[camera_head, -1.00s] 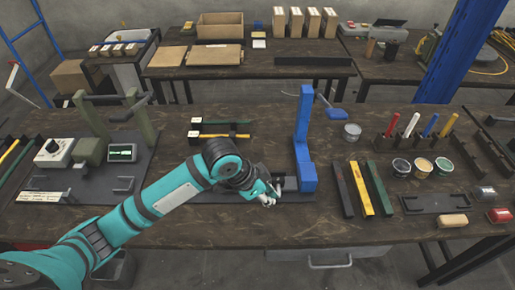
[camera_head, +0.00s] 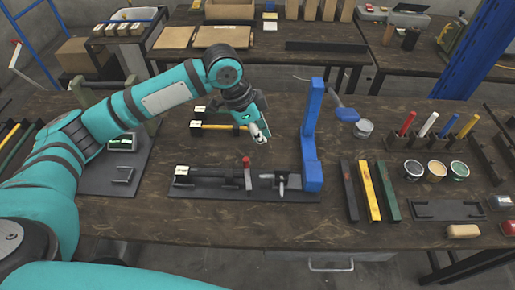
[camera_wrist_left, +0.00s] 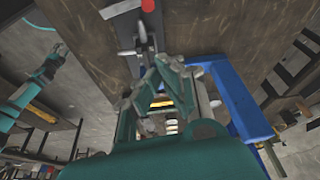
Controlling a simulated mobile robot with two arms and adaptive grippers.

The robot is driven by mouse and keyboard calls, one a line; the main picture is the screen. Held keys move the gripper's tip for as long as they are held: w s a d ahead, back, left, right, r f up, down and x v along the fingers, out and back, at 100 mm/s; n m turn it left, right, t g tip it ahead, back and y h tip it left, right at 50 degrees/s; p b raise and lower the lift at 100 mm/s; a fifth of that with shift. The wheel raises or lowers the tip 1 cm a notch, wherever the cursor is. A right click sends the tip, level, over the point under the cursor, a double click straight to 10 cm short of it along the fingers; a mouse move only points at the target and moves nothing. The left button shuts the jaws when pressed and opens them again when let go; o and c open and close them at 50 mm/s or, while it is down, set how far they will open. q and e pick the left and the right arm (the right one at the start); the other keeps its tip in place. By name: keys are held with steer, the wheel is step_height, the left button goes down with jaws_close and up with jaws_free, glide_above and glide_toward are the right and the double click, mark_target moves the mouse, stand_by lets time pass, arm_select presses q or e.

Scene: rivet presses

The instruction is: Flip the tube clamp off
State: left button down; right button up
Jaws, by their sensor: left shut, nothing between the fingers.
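The clamp fixture, a dark base (camera_head: 220,190), lies on the near part of the work table. A red-tipped upright lever (camera_head: 246,162) stands on it. A metallic clamp piece with a handle (camera_head: 281,184) sits right of the lever; the wrist view shows it near the top centre (camera_wrist_left: 136,50). I cannot tell which part is the tube clamp. A dark bar lies along the base's left part. My left gripper (camera_head: 262,138) is shut and empty, apart from the fixture and behind it in the head view.
A blue press frame (camera_head: 311,140) stands at the fixture's right end, close to my left gripper. Black, yellow and green bars (camera_head: 370,190) lie right of it. Round tins (camera_head: 437,169) and coloured-handled tools stand farther right. Table space behind the fixture is partly clear.

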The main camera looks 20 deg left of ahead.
mark_target(247, 174)
arm_select(q)
steer(key=p+x, duration=0.1)
steer(key=x, duration=0.8)
steer(key=shift+w+d+f, duration=0.1)
steer(key=shift+d+f, duration=0.05)
steer(key=shift+f, duration=0.15)
steer(key=a+p, duration=0.1)
steer(key=s+a, duration=0.1)
steer(key=a, duration=0.1)
steer(key=shift+s+p, duration=0.2)
steer(key=shift+p, duration=0.15)
steer(key=shift+s+a, duration=0.25)
steer(key=shift+a, duration=0.1)
arm_select(e)
steer(key=r, duration=0.1)
steer(key=w+r, duration=0.1)
steer(key=r, duration=0.1)
steer(key=shift+a, duration=0.1)
arm_select(q)
steer(key=shift+w+f, duration=0.1)
arm_select(e)
steer(key=shift+f, duration=0.1)
